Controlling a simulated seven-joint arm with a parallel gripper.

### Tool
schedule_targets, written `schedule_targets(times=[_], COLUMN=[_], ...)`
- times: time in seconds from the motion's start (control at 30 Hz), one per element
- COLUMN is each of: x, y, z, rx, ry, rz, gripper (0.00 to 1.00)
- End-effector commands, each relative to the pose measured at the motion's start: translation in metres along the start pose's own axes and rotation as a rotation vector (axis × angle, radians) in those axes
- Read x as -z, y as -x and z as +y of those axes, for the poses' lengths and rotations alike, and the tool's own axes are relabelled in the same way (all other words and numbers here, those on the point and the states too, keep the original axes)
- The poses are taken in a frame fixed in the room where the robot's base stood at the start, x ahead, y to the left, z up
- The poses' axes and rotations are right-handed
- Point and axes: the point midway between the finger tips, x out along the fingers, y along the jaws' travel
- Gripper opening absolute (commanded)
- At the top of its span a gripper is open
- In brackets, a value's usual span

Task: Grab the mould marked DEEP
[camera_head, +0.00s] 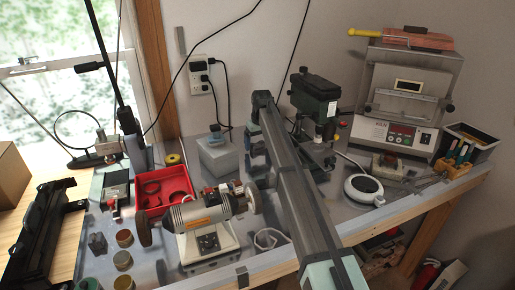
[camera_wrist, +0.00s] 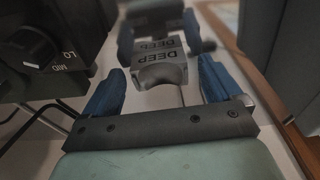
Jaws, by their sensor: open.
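The mould marked DEEP (camera_wrist: 158,72) is a grey block with a curved hollow in its near side, in the upper middle of the wrist view. My gripper (camera_wrist: 160,84) is open, with one blue finger on each side of the near part of the mould. Gaps show between the fingers and the block, so I see no grip on it.
A black machine marked LO and MID (camera_wrist: 50,45) stands close on the left in the wrist view. The bench also holds a grinder (camera_head: 203,222), a red tray (camera_head: 163,188) and a white round device (camera_head: 363,190).

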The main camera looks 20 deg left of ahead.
Motion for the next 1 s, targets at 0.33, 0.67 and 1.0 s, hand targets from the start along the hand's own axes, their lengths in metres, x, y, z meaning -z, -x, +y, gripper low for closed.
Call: schedule_targets(times=[0.33, 0.67, 1.0], x=[0.0002, 0.0001, -0.0001], y=[-0.0046, -0.0045, -0.0049], z=[-0.0001, -0.0001, -0.0001], rx=[0.000, 0.000, 0.000], ry=[0.000, 0.000, 0.000], rz=[0.000, 0.000, -0.001], gripper=[0.85, 0.53, 0.21])
